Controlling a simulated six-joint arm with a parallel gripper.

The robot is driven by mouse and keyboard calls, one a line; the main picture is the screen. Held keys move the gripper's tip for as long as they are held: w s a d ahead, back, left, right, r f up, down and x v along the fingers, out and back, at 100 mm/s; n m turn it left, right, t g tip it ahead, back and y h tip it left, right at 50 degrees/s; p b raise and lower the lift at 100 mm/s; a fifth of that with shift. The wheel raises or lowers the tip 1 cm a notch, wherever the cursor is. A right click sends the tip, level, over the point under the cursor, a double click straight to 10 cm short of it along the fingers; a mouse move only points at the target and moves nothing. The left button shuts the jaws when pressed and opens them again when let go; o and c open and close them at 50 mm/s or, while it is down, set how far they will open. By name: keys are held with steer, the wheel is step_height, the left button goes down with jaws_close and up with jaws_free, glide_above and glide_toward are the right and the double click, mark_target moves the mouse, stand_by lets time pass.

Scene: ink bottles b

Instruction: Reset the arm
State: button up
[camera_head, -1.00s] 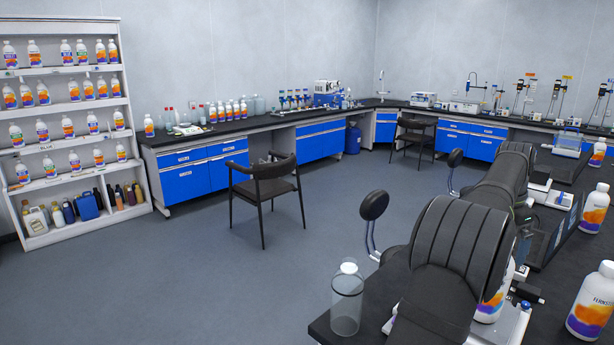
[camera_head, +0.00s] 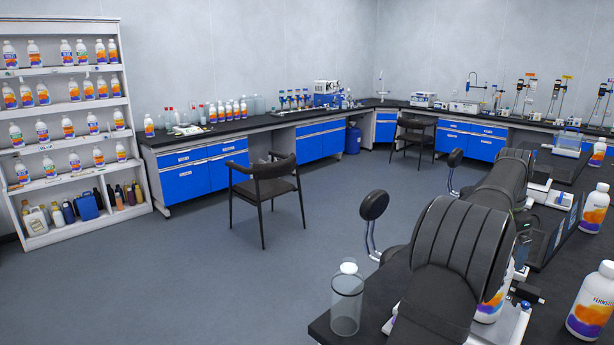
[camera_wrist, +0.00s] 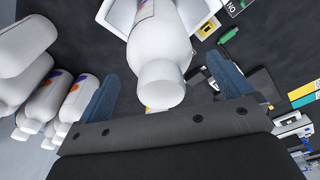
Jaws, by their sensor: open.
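My gripper (camera_wrist: 168,92) shows in the wrist view with its two blue fingers spread wide apart. It is open. A white bottle (camera_wrist: 160,45) with an orange and purple label shows between and beyond the fingers, its cap toward me. I cannot tell how far it is from them, and nothing is seen gripped. In the head view my dark arm crosses the lower right, and my gripper is not visible there. A bottle (camera_head: 488,308) is partly hidden behind the arm in that view.
Several white bottles (camera_wrist: 72,98) stand left of my gripper. In the head view, a clear cylinder (camera_head: 346,305) stands near the black bench's (camera_head: 545,318) front corner, and labelled bottles (camera_head: 592,300) stand at right. A bottle shelf (camera_head: 75,172) and a chair (camera_head: 265,187) are farther off. The floor is clear between.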

steer(key=shift+s+d+r, duration=0.15)
steer(key=shift+d+r, duration=0.05)
steer(key=shift+r, duration=0.25)
steer(key=shift+s+d+r, duration=0.1)
steer(key=shift+d+r, duration=0.05)
steer(key=shift+r, duration=0.3)
steer(key=s+d+r, duration=0.3)
steer(key=s+r, duration=0.4)
steer(key=s, duration=0.4)
steer(key=s+a+f+m, duration=0.2)
steer(key=s+a+f, duration=0.2)
steer(key=s, duration=0.6)
steer(key=s+a+f+m, duration=0.2)
steer(key=s+a+f, duration=0.1)
steer(key=s+a, duration=0.6)
steer(key=shift+s+f, duration=0.35)
steer(key=shift+s, duration=0.1)
steer(key=shift+w+d, duration=0.1)
steer(key=w+d+r+n, duration=0.1)
steer(key=w+d+r, duration=0.2)
steer(key=w+d, duration=0.2)
steer(key=w+d+r+n, duration=0.1)
steer(key=w+d+r, duration=0.2)
steer(key=w, duration=0.6)
steer(key=shift+w+d+n, duration=0.2)
steer(key=shift+d+n, duration=0.1)
steer(key=shift+d, duration=0.95)
